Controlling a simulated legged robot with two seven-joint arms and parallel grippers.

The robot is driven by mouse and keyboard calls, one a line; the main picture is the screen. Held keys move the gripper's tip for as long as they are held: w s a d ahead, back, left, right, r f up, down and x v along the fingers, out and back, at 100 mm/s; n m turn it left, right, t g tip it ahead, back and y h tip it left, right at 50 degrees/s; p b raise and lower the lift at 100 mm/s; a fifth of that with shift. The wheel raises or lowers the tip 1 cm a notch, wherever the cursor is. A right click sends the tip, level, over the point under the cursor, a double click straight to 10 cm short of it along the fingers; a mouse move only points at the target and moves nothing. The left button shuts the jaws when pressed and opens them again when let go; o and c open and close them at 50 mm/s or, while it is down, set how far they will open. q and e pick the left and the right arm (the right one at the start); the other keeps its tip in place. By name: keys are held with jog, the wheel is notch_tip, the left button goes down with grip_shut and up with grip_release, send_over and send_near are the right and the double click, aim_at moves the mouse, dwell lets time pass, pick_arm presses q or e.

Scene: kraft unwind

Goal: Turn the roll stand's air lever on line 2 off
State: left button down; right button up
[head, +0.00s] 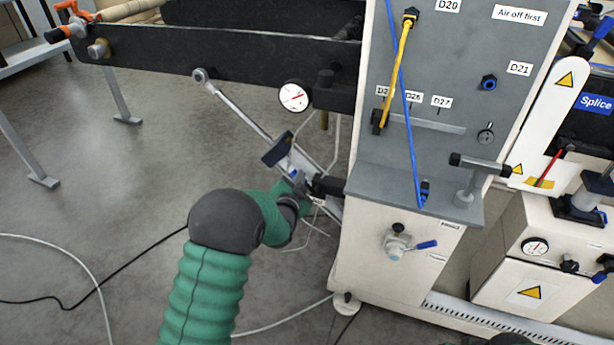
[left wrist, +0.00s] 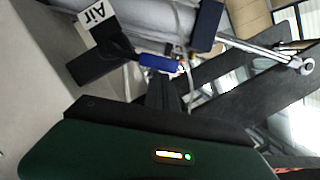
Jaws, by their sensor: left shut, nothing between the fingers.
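In the left wrist view a small blue lever (left wrist: 160,63) lies just beyond my left gripper's fingertips (left wrist: 168,80); I cannot tell whether they touch it. A white "Air" label (left wrist: 95,22) is beside it. In the head view my left gripper (head: 299,181) is low beside the grey cabinet, at the silver cylinder under the black arm (head: 230,60). Its fingers are shut and empty. A bit of blue (head: 293,172) shows there, mostly hidden by the gripper.
Another valve with a blue handle (head: 426,245) is on the cabinet front. The grey panel (head: 440,70) carries an "Air off first" sign (head: 519,14) and yellow and blue cords. A gauge (head: 294,95) hangs above my gripper. Cables lie on the open floor at left.

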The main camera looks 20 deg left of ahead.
pick_arm(q)
jog(key=a+f+n+h, duration=0.2)
jog(key=a+f+n, duration=0.2)
jog(key=f+n, duration=0.1)
jog(key=shift+n, duration=0.3)
jog(key=shift+a+f+g, duration=0.1)
jog(key=shift+f+g, duration=0.15)
jog(key=shift+g, duration=0.05)
dwell(0.5)
